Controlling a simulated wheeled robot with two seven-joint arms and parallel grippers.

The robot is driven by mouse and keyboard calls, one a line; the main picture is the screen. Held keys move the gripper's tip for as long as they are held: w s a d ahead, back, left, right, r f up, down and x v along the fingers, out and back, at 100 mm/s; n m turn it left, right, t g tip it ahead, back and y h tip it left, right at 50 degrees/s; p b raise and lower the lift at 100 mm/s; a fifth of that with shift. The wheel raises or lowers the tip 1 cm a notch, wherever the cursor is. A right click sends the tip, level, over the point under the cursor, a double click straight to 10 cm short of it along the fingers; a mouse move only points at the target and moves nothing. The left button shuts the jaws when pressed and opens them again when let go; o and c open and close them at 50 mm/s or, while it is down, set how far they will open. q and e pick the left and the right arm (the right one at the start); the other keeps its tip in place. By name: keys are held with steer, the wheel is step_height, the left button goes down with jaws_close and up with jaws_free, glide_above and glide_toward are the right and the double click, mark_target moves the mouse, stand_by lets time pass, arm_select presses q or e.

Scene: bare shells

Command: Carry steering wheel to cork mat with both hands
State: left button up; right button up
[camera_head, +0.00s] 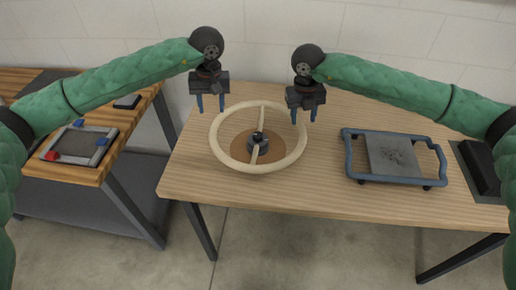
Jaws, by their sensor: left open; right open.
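The steering wheel (215,137) is a cream ring with a cream spoke and a dark hub, at the centre of the wooden table. A brown round cork mat (239,143) shows inside the ring, under the hub. The wheel looks flat over it; I cannot tell exactly what bears its rim. My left gripper (210,104) is open, with its blue fingers pointing down near the far left part of the rim. My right gripper (303,116) is open, with its fingers down near the far right part of the rim. Neither gripper holds anything.
A blue-framed tray cart (349,158) with a grey plate stands on the table's right, and a dark box (478,166) at the right edge. A second wooden bench (62,88) on the left carries a framed tray (84,129). The table's front left is clear.

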steer(key=shift+a+r, duration=0.15)
steer(key=shift+r, duration=1.95)
